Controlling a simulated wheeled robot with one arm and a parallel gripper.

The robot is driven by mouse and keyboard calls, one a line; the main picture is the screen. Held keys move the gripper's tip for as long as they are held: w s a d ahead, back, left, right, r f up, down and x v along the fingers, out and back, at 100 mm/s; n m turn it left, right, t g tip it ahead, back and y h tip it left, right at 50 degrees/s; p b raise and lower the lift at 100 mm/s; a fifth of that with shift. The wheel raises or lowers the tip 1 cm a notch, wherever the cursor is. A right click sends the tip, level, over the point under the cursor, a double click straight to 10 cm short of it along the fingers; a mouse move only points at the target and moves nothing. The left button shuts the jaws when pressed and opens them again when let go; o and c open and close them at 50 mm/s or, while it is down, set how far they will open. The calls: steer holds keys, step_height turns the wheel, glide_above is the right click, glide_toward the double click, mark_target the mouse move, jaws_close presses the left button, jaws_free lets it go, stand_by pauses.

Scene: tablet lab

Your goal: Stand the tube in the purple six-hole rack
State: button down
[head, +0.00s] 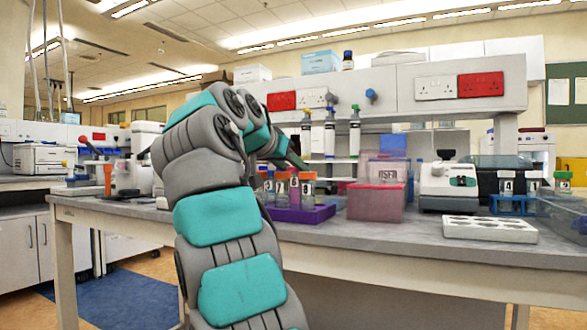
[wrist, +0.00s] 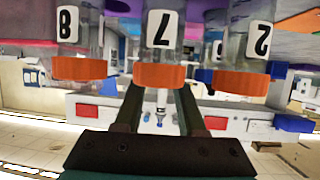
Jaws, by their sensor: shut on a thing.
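In the wrist view, which looks upside down, my gripper (wrist: 160,95) is shut on the orange cap of a clear tube labelled 7 (wrist: 161,35). Orange-capped tubes labelled 8 (wrist: 78,30) and 2 (wrist: 250,45) are on either side of it. In the head view, the purple rack (head: 302,215) stands on the bench just right of my arm, with several numbered tubes (head: 306,188) at it. My arm hides part of the rack and its left side. I cannot tell whether the held tube's lower end is inside a hole.
A pink box (head: 375,203) stands close right of the purple rack. A white tray with holes (head: 490,229) lies near the bench's front edge. A blue rack (head: 512,204) with tubes stands at the right, beside a white instrument (head: 448,185). Dispensers hang behind the purple rack.

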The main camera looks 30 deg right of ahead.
steer(key=shift+f, duration=0.3)
steer(key=shift+c, duration=2.1)
jaws_free()
steer(key=shift+a, duration=0.1)
steer(key=p+v, duration=0.1)
steer(key=v, duration=0.7)
